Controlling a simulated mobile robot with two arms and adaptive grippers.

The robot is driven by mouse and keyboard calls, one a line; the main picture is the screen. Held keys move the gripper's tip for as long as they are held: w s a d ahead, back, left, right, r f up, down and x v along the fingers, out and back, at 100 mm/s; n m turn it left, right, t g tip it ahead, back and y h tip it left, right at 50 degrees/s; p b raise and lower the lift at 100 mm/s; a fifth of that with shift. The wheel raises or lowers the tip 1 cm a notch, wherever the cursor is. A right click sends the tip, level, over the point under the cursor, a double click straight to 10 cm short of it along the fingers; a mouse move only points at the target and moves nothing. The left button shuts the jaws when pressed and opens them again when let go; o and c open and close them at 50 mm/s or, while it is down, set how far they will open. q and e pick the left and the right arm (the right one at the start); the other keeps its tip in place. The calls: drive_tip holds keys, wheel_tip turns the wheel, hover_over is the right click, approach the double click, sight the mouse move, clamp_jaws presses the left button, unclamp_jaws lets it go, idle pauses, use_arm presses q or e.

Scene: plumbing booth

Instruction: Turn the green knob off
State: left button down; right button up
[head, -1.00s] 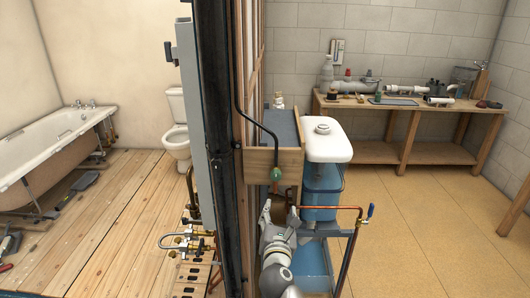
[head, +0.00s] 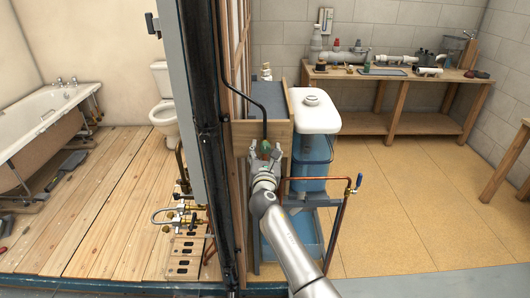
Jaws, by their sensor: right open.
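The green knob (head: 266,147) sits at the lower end of a black pipe (head: 243,88), against the front of a wooden box. My right gripper (head: 265,153) is at the knob, its fingers on either side of it in this view. The fingers are open, and I cannot tell whether they touch the knob. The gripper hides the lower part of the knob and whatever is below it. My left gripper is not in view.
The wooden box (head: 281,133) is right behind the knob. The dark wall frame (head: 207,120) is close on the left. Floor is free at right.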

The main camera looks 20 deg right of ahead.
drive_tip(key=shift+w+d, duration=0.1)
drive_tip(key=shift+w, duration=0.3)
drive_tip(key=c, duration=1)
drive_tip(key=shift+c, duration=0.2)
